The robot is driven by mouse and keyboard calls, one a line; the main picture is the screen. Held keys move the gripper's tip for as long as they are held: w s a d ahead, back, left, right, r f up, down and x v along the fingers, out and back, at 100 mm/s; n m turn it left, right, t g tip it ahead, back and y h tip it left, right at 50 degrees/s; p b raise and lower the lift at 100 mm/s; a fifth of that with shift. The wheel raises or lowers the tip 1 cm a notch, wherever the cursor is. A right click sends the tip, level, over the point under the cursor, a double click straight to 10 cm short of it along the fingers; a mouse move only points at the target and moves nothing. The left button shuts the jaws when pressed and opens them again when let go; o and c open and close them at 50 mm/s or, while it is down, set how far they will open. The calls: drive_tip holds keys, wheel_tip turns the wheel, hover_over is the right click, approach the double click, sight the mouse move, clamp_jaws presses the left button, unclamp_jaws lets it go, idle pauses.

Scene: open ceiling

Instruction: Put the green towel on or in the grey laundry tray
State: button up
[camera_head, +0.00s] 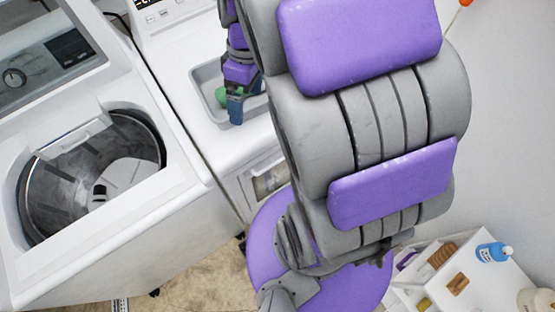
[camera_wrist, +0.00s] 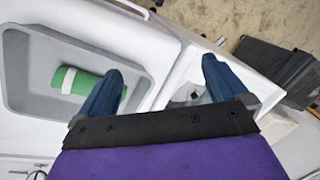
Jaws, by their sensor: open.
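The green towel (camera_wrist: 78,84) is a rolled bundle with a white band around it. It lies in the grey laundry tray (camera_wrist: 90,52), near the tray's right side in the wrist view. In the head view the towel (camera_head: 221,95) is partly hidden by my gripper (camera_head: 236,108), and the tray (camera_head: 205,78) sits on top of a white machine. In the wrist view my gripper (camera_wrist: 160,90) is open and empty. Its left finger overlaps the towel's end in the picture; I cannot tell whether they touch. Its right finger is beyond the tray's rim.
An open top-loading washer (camera_head: 91,171) stands at the left with an empty-looking metal drum. A white shelf unit (camera_head: 480,268) with a blue bottle (camera_head: 493,252) is at the lower right. A dark grey box (camera_wrist: 290,68) stands on the floor. Beige floor shows below the washer.

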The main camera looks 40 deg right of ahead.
drive_tip(key=s+a+m+h, duration=0.1)
drive_tip(key=s+m, duration=0.6)
drive_tip(key=s, duration=1)
drive_tip(key=shift+a+h, duration=0.25)
drive_tip(key=shift+h, duration=0.25)
